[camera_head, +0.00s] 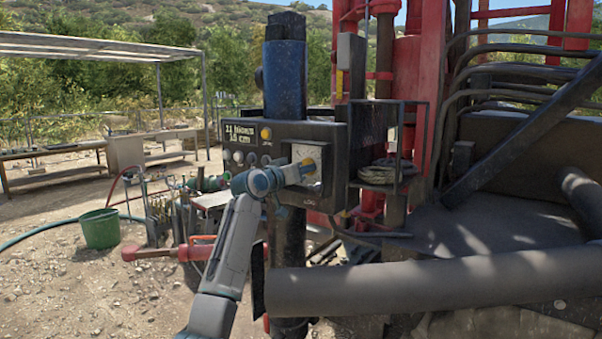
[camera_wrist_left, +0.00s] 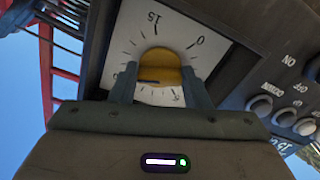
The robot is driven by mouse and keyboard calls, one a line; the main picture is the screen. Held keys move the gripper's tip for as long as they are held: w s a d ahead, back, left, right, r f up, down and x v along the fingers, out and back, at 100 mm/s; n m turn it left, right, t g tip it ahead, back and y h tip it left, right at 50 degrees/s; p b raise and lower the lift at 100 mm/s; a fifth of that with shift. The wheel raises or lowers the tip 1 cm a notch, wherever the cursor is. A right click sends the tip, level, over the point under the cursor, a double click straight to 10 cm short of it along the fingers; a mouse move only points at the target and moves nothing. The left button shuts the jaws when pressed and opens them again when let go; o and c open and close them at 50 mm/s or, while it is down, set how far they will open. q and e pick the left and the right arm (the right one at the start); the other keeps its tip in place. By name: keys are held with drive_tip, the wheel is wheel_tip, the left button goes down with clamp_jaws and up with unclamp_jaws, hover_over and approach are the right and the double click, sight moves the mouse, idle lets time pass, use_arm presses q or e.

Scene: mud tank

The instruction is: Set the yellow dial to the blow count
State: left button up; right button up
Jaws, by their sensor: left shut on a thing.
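The yellow dial (camera_wrist_left: 160,62) sits on a white scale plate (camera_wrist_left: 128,38) with tick marks; I read 15 and 0, upside down in the left wrist view. A dark line lies across the dial's lower part and points to the left there. My left gripper (camera_wrist_left: 159,84) is shut on the dial, one finger on each side. In the head view the dial (camera_head: 312,164) is partly hidden by my left gripper (camera_head: 302,171). The display (camera_head: 241,134) on the dark control box reads "11 blows 15 cm". My right gripper is out of view.
The control box (camera_head: 328,131) has a yellow button (camera_head: 266,133) and several round knobs left of the dial. A coiled cable (camera_head: 386,172) hangs to the right. A green bucket (camera_head: 99,229) stands on gravel at left.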

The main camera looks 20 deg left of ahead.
use_arm(q)
drive_tip(key=shift+f, duration=0.25)
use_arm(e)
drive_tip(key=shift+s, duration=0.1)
use_arm(q)
drive_tip(key=o, duration=0.9)
drive_tip(key=shift+o, duration=0.3)
drive_tip(key=shift+r, duration=0.15)
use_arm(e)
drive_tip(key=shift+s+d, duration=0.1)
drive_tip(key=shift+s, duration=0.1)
use_arm(q)
drive_tip(key=shift+s, duration=0.1)
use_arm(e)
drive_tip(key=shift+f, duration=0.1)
use_arm(q)
drive_tip(key=b+v, duration=0.3)
drive_tip(key=v, duration=0.7)
drive_tip(key=shift+s+a, duration=0.2)
drive_tip(key=shift+s, duration=0.15)
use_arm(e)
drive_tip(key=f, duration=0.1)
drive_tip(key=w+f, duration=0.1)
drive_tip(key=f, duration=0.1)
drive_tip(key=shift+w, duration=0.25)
use_arm(q)
drive_tip(key=shift+r, duration=0.1)
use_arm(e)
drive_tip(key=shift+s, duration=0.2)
